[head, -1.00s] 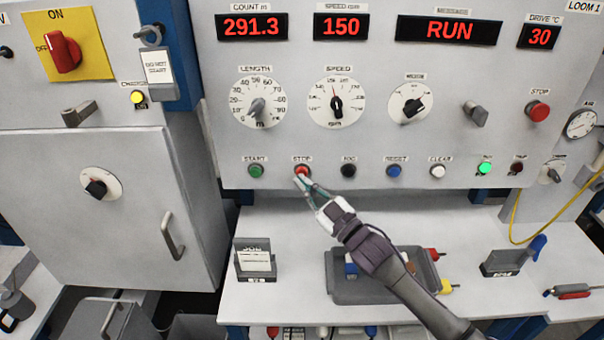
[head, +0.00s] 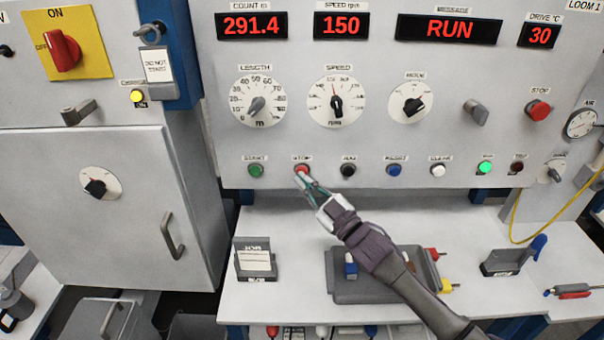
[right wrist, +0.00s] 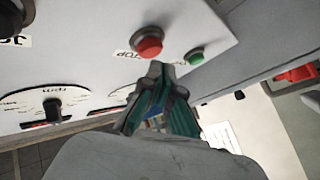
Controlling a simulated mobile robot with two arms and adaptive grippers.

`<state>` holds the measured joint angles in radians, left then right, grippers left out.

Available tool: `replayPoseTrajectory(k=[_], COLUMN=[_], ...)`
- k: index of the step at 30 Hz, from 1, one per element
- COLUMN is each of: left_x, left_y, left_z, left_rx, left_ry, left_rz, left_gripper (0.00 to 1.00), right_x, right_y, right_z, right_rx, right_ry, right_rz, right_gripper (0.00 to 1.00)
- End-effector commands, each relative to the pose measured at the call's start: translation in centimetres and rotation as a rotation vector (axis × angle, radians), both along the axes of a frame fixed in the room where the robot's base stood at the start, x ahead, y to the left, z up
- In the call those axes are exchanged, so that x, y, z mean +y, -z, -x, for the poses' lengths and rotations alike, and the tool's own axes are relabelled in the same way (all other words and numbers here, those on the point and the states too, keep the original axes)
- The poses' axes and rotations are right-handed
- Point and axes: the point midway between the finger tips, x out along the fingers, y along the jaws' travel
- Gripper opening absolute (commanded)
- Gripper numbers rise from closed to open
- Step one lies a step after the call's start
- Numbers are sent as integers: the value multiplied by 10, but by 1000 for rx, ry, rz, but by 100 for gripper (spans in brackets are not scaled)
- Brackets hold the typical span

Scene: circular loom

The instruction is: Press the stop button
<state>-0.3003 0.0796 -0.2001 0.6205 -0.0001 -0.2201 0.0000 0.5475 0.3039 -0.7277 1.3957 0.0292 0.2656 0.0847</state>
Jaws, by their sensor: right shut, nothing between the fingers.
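The small red stop button (head: 302,169) is in the lower button row of the panel, right of the green start button (head: 255,170). A larger red STOP button (head: 538,110) is at the panel's right. My right gripper (head: 303,181) is shut and empty, its tips just below the small stop button. In the right wrist view the red button (right wrist: 149,46) stands just beyond the shut fingertips (right wrist: 156,66); I cannot tell whether they touch it. The display (head: 449,29) reads RUN. My left gripper is not in view.
Black (head: 348,170), blue (head: 394,170) and white (head: 437,171) buttons continue the row. A grey tray (head: 345,290) lies on the bench under my right arm. A card holder (head: 256,260) stands left of it. A grey cabinet (head: 140,215) is at the left.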

Motion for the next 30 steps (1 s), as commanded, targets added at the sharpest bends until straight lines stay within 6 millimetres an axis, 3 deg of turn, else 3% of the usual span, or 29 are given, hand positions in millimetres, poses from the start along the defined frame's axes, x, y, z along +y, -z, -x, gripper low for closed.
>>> replayPoseTrajectory(k=[30], left_x=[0], left_y=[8], left_z=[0], left_rx=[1], left_ry=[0], left_rz=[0], left_gripper=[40], right_x=[1], right_y=[1], right_z=[-10], right_rx=[1], right_ry=[-1], right_rz=[0], right_gripper=[0])
